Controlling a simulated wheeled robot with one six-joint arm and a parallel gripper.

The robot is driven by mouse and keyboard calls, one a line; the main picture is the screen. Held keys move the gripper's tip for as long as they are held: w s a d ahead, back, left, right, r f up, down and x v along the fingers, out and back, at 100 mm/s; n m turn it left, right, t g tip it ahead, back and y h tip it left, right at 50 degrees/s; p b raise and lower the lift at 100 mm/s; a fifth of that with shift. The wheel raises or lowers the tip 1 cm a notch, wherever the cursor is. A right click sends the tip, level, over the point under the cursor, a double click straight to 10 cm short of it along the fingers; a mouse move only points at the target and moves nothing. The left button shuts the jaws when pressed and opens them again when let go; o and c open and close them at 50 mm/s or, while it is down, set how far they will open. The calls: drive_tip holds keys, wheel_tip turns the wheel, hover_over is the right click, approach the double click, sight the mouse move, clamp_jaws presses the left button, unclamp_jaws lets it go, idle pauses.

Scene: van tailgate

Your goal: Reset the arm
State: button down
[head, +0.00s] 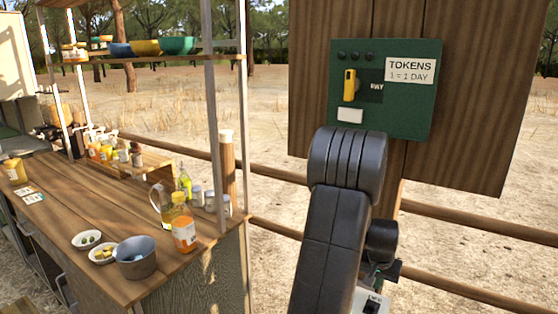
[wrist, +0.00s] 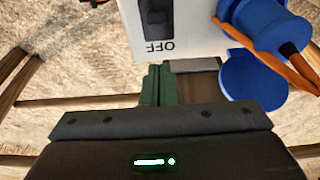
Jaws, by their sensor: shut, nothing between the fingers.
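My arm (head: 335,215) rises in the middle right of the head view, its black bend in front of the lower part of a green token box.
A blue socket (wrist: 262,20) with an orange cable and a round blue cap (wrist: 254,80) are close by. The green token box (head: 415,112) hangs on a wooden panel. A counter (head: 75,215) with bowls and bottles stands left. Wooden rails (head: 480,225) run behind my arm.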

drive_tip(key=shift+w+d+r+g+y+p, duration=0.1)
drive_tip(key=shift+w+g+y+p, duration=0.25)
drive_tip(key=shift+p, duration=0.85)
drive_tip(key=r, duration=0.3)
drive_tip(key=s+r, duration=0.1)
drive_tip(key=r, duration=0.1)
drive_tip(key=shift+a+r+b, duration=0.25)
drive_tip(key=shift+a+b, duration=0.05)
drive_tip(key=shift+b, duration=0.1)
